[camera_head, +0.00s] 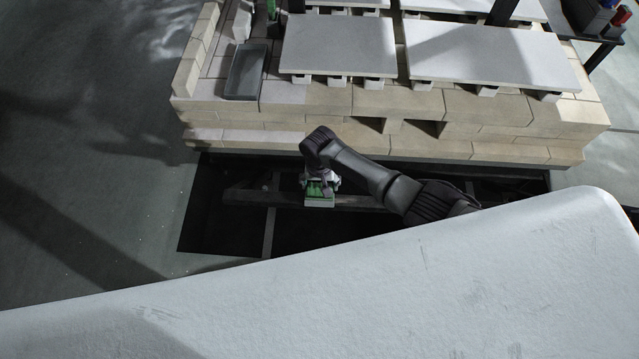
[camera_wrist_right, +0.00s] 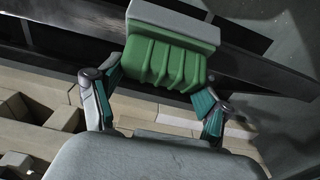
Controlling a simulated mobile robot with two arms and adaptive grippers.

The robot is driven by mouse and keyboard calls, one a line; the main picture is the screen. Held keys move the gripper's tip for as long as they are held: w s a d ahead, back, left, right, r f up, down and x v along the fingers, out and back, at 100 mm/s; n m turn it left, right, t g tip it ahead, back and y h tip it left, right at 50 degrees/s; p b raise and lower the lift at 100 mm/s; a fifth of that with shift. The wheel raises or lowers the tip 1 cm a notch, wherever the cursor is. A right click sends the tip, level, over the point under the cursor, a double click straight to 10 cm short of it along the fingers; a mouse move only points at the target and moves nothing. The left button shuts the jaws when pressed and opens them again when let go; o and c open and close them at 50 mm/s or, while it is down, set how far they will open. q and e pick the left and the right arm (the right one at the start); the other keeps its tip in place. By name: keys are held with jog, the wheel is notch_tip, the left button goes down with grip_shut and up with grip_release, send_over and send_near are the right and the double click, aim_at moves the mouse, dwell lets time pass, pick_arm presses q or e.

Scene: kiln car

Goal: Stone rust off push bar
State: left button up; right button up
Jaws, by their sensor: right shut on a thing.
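The push bar (camera_head: 250,196) is a dark beam running across the dark pit below the front of the kiln car. It also shows in the right wrist view (camera_wrist_right: 262,72), behind the stone. My right gripper (camera_head: 319,187) hangs over the bar with its arm reaching in from the right. In the right wrist view its fingers (camera_wrist_right: 160,88) are shut on the green ribbed handle of a rubbing stone (camera_wrist_right: 172,24), a pale grey block. The stone (camera_head: 319,203) is at the bar; whether it touches it I cannot tell. Rust is too dark to make out. My left gripper is not in view.
The brick kiln car (camera_head: 440,145) stands just behind the bar, with pale slabs (camera_head: 340,45) on posts. A grey tray (camera_head: 245,72) sits on its left part. A dark table (camera_head: 590,40) stands back right. The floor at left (camera_head: 90,200) is clear.

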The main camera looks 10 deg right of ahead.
aim_at(331, 185)
jog(key=shift+s+d+r+p, duration=0.15)
jog(key=shift+s+d+p, duration=0.2)
jog(key=shift+d+p, duration=0.35)
jog(key=shift+s+d+r+p, duration=0.15)
jog(key=shift+s+d+p, duration=0.15)
jog(key=shift+d+p, duration=0.35)
jog(key=shift+s+d, duration=0.15)
jog(key=shift+d, duration=0.3)
jog(key=shift+f, duration=0.1)
jog(key=shift+f, duration=0.25)
jog(key=shift+s+d+r+p, duration=0.15)
jog(key=shift+s+d+p, duration=0.2)
jog(key=shift+d+p, duration=0.4)
jog(key=shift+s+d+t+p, duration=0.2)
jog(key=shift+d+p, duration=0.05)
jog(key=shift+d, duration=0.3)
jog(key=shift+s+d+t+p, duration=0.15)
jog(key=shift+d+t+p, duration=0.05)
jog(key=shift+d, duration=0.35)
jog(key=shift+w, duration=0.1)
